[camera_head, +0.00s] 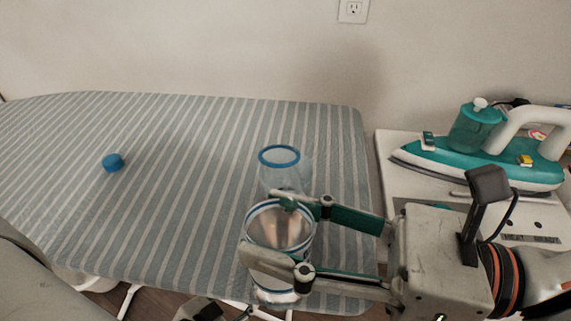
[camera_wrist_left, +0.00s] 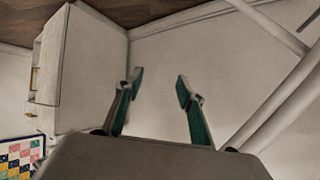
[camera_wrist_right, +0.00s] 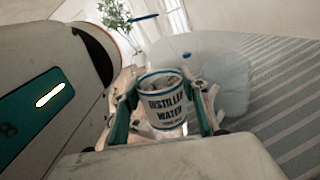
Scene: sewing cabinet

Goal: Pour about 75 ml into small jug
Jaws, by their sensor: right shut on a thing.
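A white can (camera_head: 275,283) with blue bands and an open metal mouth is held in my right gripper (camera_head: 272,235), one finger on each side. In the right wrist view the can (camera_wrist_right: 164,108) reads "DISTILLED WATER"; it looks roughly upright. I cannot tell how much is inside. A clear small jug with a blue rim (camera_head: 279,156) stands on the board just behind the can, partly hidden by it and the gripper. It seems empty, but this is hard to tell. My left gripper (camera_wrist_left: 159,82) is open and empty, low beside white furniture.
The striped ironing board (camera_head: 170,180) is mostly bare, with a blue cap (camera_head: 113,162) at its left. A teal and white iron (camera_head: 470,165) stands on a white surface (camera_head: 393,150) to the right. A wall with an outlet (camera_head: 353,10) is behind.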

